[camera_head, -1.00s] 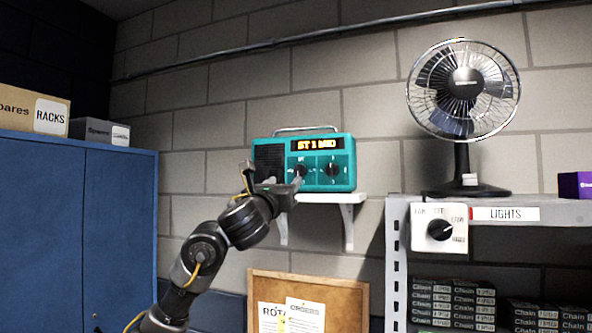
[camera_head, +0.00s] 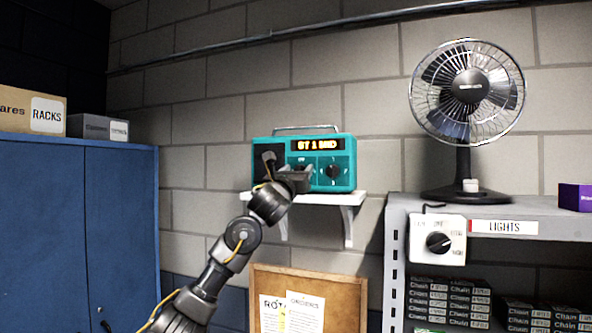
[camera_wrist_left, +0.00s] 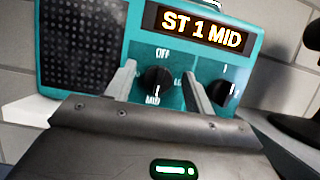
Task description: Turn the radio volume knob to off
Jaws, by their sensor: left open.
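The teal radio (camera_head: 345,160) stands on a small white wall shelf; its display reads "ST 1 MID". In the left wrist view the radio (camera_wrist_left: 100,45) shows the volume knob (camera_wrist_left: 157,82), black and round, marked OFF above and MID below, its white pointer down toward MID. A second knob (camera_wrist_left: 222,88) sits to its right, with its own marks. My left gripper (camera_wrist_left: 160,85) is open, with one finger on each side of the volume knob; I cannot tell whether they touch it. In the head view my left gripper (camera_head: 288,175) covers the volume knob. My right gripper is not in view.
The white shelf (camera_head: 350,198) holds the radio. A corkboard (camera_head: 340,290) hangs below. To the right, a metal rack (camera_head: 400,215) carries a fan (camera_head: 465,95) and a lights dial (camera_head: 438,242). A blue cabinet (camera_head: 75,235) is at the left.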

